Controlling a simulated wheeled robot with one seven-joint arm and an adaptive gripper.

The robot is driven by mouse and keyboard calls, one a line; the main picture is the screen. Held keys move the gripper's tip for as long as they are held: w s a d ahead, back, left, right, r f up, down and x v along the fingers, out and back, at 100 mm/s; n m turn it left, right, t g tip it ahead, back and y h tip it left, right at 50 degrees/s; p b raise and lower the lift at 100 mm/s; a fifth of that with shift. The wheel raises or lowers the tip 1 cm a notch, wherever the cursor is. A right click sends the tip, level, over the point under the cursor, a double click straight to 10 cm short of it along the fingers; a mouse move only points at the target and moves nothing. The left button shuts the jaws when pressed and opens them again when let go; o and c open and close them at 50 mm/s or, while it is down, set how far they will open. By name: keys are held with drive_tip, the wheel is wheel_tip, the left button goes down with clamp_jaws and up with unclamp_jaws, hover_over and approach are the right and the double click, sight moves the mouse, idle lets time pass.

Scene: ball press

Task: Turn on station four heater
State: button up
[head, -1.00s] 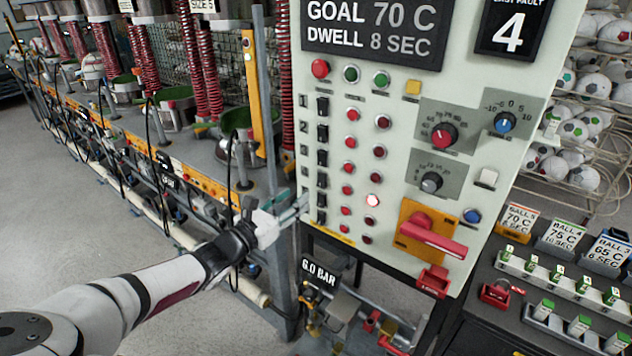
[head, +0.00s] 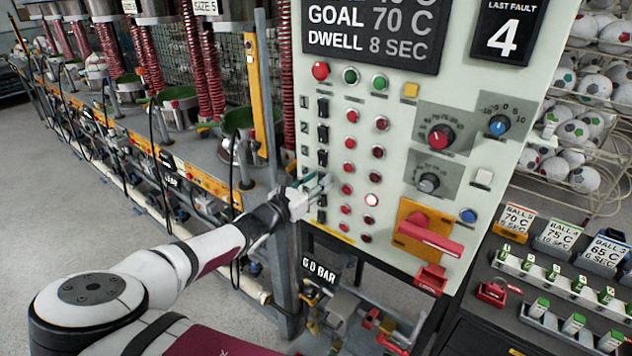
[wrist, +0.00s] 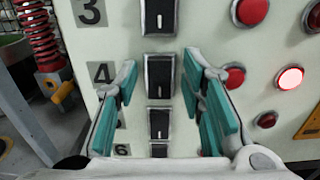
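The station four switch (wrist: 159,77) is a black rocker beside a grey "4" label, in a column of similar rockers on the pale control panel (head: 300,60). My gripper (wrist: 160,74) is open and empty. Its teal-padded fingers stand apart on either side of the number four rocker in the wrist view. I cannot tell whether they touch the panel. In the head view my gripper (head: 322,184) covers part of the switch column's lower half. The row-four right lamp (wrist: 290,78) glows bright; the left one (wrist: 233,76) is plain red.
The number three rocker (wrist: 159,15) is just above, and another rocker (wrist: 159,124) is just below between the fingers. Dials and a large red handle (head: 430,238) sit to the right on the panel. Presses with red springs (head: 205,65) stand at left.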

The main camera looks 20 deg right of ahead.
clamp_jaws()
drive_tip(key=shift+a+f+t+h, duration=0.1)
drive_tip(key=shift+f+t+h, duration=0.25)
drive_tip(key=shift+t+h, duration=0.7)
drive_tip(key=shift+o, duration=1.7)
unclamp_jaws()
drive_tip(key=v, duration=1.2)
drive_tip(key=shift+a, duration=0.1)
